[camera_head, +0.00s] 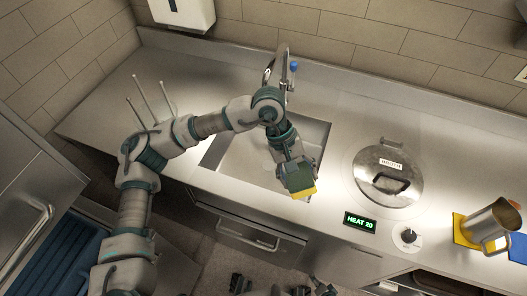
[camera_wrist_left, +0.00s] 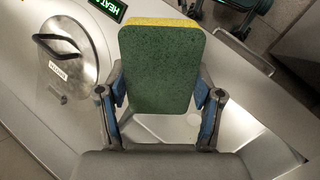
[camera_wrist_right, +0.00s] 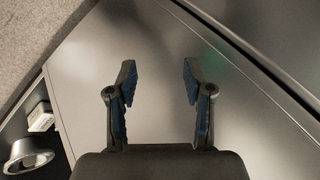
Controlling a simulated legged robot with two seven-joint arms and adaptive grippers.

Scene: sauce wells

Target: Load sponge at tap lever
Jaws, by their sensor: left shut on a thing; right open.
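The sponge (camera_head: 303,193), green with a yellow layer, is in my left gripper (camera_head: 297,176), above the sink's front right corner. In the left wrist view the sponge (camera_wrist_left: 160,72) stands between the two fingers, its green face toward the camera. The tap (camera_head: 284,72) rises behind the sink (camera_head: 233,160), partly hidden by my left arm. Its lever has a blue tip (camera_head: 294,66) and is apart from the sponge. My right gripper (camera_wrist_right: 160,85) is open and empty, with a smooth grey metal surface beyond it.
A round lid (camera_head: 388,160) with a black handle lies on the counter right of the sink. A green-lit "HEAT 20" display (camera_head: 360,222) and a knob (camera_head: 407,236) are in front. A metal jug (camera_head: 490,226) stands far right. The counter left of the sink has free room.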

